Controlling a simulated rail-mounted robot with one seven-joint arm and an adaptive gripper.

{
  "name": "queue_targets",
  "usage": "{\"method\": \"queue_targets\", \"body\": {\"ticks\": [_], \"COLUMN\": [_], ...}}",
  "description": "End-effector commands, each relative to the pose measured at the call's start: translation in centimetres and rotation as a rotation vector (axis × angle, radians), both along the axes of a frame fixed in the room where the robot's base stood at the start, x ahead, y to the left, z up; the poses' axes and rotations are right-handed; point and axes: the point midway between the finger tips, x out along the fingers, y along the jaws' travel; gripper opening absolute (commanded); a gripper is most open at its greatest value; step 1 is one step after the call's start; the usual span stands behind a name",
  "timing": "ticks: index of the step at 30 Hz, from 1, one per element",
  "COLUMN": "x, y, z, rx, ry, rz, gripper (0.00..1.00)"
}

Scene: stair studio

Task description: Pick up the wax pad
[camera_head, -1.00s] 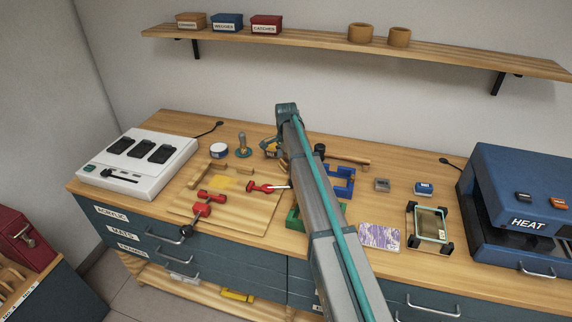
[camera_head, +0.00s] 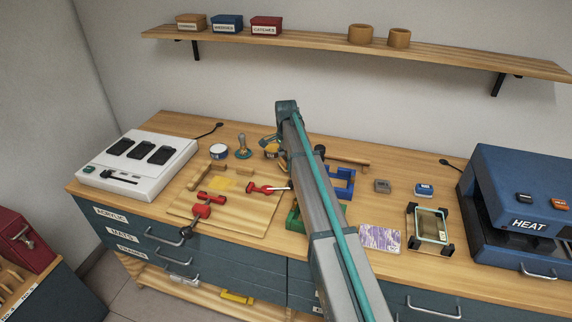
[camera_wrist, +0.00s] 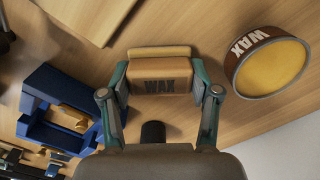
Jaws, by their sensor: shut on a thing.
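In the head view my gripper (camera_head: 268,139) is partly hidden behind my arm near the back of the bench, and I cannot make out the pad there. A round tin marked WAX (camera_wrist: 270,62) stands to the right of the pad in the wrist view, apart from it. In the head view the tin (camera_head: 271,151) shows beneath my gripper.
A blue fixture (camera_wrist: 55,110) is left of my gripper in the wrist view. In the head view, a brass-handled tool (camera_head: 243,147) and a white-blue tin (camera_head: 218,151) stand left of my gripper. A wooden board with red clamps (camera_head: 237,207) lies in front. A shelf (camera_head: 320,38) hangs above.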

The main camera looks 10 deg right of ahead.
Motion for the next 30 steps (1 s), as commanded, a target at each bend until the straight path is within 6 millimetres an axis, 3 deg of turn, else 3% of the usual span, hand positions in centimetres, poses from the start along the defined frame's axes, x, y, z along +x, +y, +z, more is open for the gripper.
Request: {"method": "queue_targets", "body": {"ticks": [3,13,21,30], "x": [0.1,-5.6,-11.4,-13.8], "y": [0.0,-0.6,-1.2,-1.5], "z": [1.6,7.8,10.1,11.5], "rx": [0.000,0.000,0.000,0.000], "ry": [-0.002,-0.004,-0.002,0.000], "rz": [0.000,0.000,0.000,0.000], "gripper": [0.21,0.21,0.21,0.21]}}
